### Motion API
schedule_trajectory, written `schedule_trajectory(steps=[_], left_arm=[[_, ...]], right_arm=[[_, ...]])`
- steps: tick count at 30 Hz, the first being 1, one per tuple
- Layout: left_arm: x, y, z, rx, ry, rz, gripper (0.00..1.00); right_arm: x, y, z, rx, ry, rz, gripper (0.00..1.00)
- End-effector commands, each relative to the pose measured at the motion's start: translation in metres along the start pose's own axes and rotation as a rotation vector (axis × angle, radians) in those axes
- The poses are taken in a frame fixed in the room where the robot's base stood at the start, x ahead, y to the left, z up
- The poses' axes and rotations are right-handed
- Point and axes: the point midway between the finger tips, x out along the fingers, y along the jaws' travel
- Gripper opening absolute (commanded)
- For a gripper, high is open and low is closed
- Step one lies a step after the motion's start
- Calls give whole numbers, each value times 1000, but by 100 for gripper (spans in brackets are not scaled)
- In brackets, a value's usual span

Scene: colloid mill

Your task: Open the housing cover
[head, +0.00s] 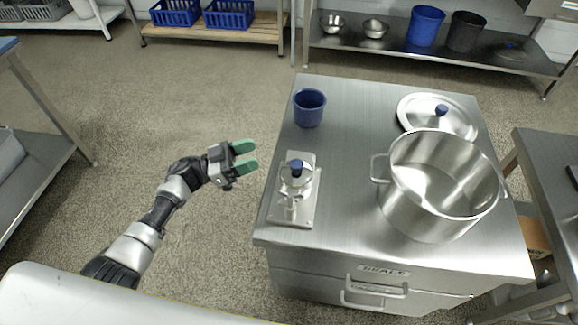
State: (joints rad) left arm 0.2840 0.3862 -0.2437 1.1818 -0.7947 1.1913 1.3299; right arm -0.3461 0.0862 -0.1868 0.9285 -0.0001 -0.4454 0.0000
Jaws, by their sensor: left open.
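The colloid mill (305,202) is a small steel device on a flat plate, standing near the left edge of the steel cabinet top. A round steel part with a blue knob (296,167), which looks like the housing cover, sits on it towards the back. A spout-like part is at the front of the plate. My left gripper (254,155) has green fingertips and is open and empty. It shows to the left of the mill, apart from it, over the floor beside the cabinet. My right gripper is not in view.
A large steel pot (432,205) stands right of the mill. Behind it lies a lid (420,108) with a blue knob. A blue cup (309,108) stands behind the mill. The steel cabinet (350,92) has bare top between mill and pot.

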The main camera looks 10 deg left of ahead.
Motion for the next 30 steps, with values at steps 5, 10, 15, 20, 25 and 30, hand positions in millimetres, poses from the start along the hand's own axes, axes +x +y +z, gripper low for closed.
schedule_trajectory(steps=[5,10,15,20,25,30], left_arm=[[9,25,-50,-15,-146,391,54],[7,37,-64,-40,-252,518,54],[20,47,-62,-47,-260,530,54],[46,62,-55,-47,-255,530,54],[71,78,-47,-48,-255,528,54],[89,88,-42,-46,-256,527,54]], right_arm=[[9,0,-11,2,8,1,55],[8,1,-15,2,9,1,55],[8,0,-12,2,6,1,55],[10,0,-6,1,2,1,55],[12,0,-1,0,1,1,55],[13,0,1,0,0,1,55]])
